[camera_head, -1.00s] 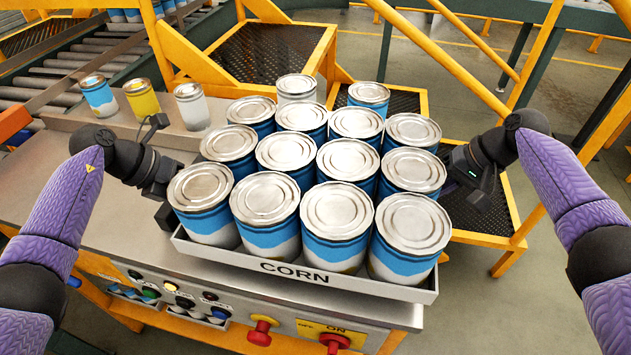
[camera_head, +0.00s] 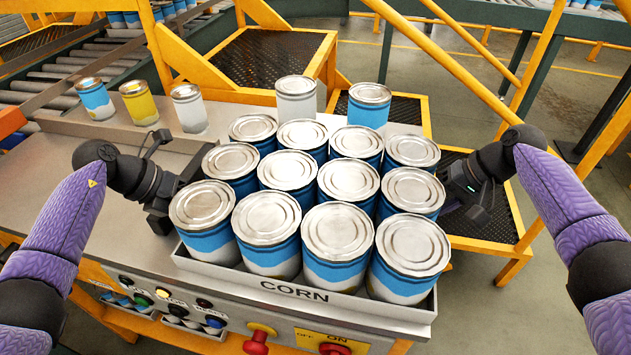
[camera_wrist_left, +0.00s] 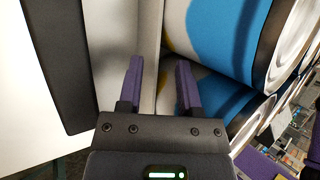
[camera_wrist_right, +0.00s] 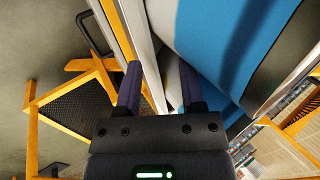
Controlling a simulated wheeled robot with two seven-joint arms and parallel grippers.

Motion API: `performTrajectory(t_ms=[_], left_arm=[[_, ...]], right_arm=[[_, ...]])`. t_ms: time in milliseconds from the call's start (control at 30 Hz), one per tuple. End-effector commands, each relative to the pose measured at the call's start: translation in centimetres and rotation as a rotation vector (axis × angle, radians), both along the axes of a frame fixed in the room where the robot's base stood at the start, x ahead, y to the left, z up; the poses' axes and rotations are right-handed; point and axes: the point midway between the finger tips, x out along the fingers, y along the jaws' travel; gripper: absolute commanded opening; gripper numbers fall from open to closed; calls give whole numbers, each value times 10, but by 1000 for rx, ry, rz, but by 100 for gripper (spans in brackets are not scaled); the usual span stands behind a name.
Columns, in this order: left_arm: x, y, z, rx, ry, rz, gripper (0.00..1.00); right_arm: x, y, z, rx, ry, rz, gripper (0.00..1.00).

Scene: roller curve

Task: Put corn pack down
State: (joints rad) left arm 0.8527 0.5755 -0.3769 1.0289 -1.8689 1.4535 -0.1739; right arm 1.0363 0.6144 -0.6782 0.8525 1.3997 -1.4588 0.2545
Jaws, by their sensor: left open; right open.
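The corn pack is a grey tray (camera_head: 300,290) marked CORN, filled with several blue and white cans with silver lids. In the head view it sits at the front right of the metal counter, its front edge at the counter's front edge. My left gripper (camera_head: 165,215) is open at the tray's left side. In the left wrist view its fingers (camera_wrist_left: 158,85) straddle the tray wall (camera_wrist_left: 146,60), close to the cans. My right gripper (camera_head: 455,208) is open at the tray's right side. In the right wrist view its fingers (camera_wrist_right: 160,88) are either side of the tray wall (camera_wrist_right: 136,30).
Three loose cans, blue (camera_head: 95,98), yellow (camera_head: 139,102) and white (camera_head: 188,108), stand at the counter's back left. A white can (camera_head: 296,100) and a blue can (camera_head: 369,104) stand behind the pack. Buttons and a red knob (camera_head: 257,342) line the counter's front. The counter (camera_head: 90,190) is clear left of the pack.

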Motion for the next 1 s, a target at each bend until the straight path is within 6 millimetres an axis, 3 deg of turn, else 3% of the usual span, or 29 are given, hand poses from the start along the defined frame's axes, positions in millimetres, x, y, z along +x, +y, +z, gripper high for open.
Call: performTrajectory(t_ms=[400,567,900,1000], left_arm=[[-15,38,54,1,0,2,45],[-18,44,63,0,1,-1,45],[-18,44,63,-1,1,-1,45],[-18,44,63,0,1,-1,45]], right_arm=[[0,-1,0,-1,1,-1,52],[-1,-4,5,-1,0,-1,52],[-12,-47,80,-2,-3,-3,52],[-14,-55,94,-2,0,-3,52]])
